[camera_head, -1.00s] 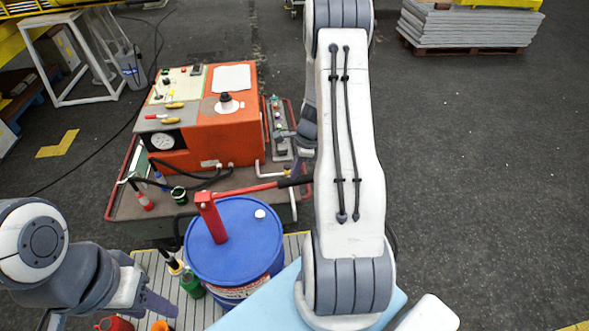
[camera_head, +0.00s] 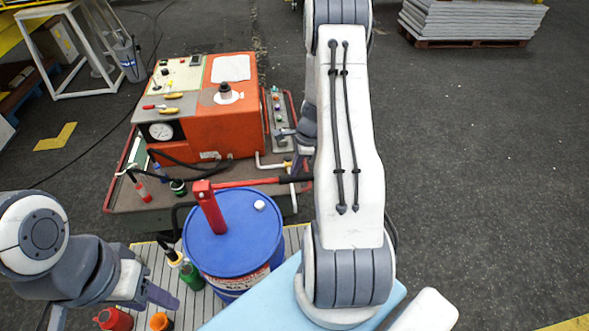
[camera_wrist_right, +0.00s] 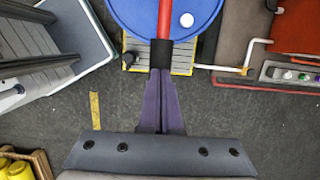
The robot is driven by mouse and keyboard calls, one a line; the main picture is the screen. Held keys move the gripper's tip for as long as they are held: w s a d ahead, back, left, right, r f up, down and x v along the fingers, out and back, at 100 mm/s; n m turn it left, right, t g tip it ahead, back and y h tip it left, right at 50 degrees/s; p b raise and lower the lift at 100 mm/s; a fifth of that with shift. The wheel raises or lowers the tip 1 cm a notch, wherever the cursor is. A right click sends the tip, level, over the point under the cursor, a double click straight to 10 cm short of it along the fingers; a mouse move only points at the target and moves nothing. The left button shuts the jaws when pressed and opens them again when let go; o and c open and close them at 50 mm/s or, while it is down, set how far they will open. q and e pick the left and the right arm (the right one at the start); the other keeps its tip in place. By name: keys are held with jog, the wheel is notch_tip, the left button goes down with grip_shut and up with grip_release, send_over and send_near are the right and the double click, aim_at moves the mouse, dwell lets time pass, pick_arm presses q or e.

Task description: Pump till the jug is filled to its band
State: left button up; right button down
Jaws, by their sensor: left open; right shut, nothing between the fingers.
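A blue drum (camera_head: 235,255) carries a red hand pump (camera_head: 208,210) whose lever (camera_head: 245,183) runs right to a black grip, partly hidden by my right arm. My right gripper (camera_head: 298,165) is shut and empty; in the right wrist view its purple fingers (camera_wrist_right: 160,72) meet at the black grip (camera_wrist_right: 175,57) and seem to touch it. A green jug (camera_head: 192,276) stands left of the drum, near a dark spout with a pale tip (camera_head: 175,258). Its level and band cannot be made out. My left gripper (camera_head: 162,296) is open and empty, just below the green jug in view.
A red jug (camera_head: 114,319) and an orange jug (camera_head: 160,321) stand at the lower left. An orange machine (camera_head: 220,120) sits on a cart behind the drum. A pale blue surface (camera_head: 250,308) lies in front.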

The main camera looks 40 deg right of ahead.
pick_arm(q)
notch_tip(320, 180, up, 11)
jog(key=p, duration=0.9)
pick_arm(e)
jog(key=w+a+r+v, duration=0.1)
jog(key=a+v, duration=0.2)
jog(key=v, duration=1.1)
jog(key=shift+w+r, duration=0.25)
jog(key=shift+w, duration=0.05)
pick_arm(q)
jog(key=shift+f, duration=0.1)
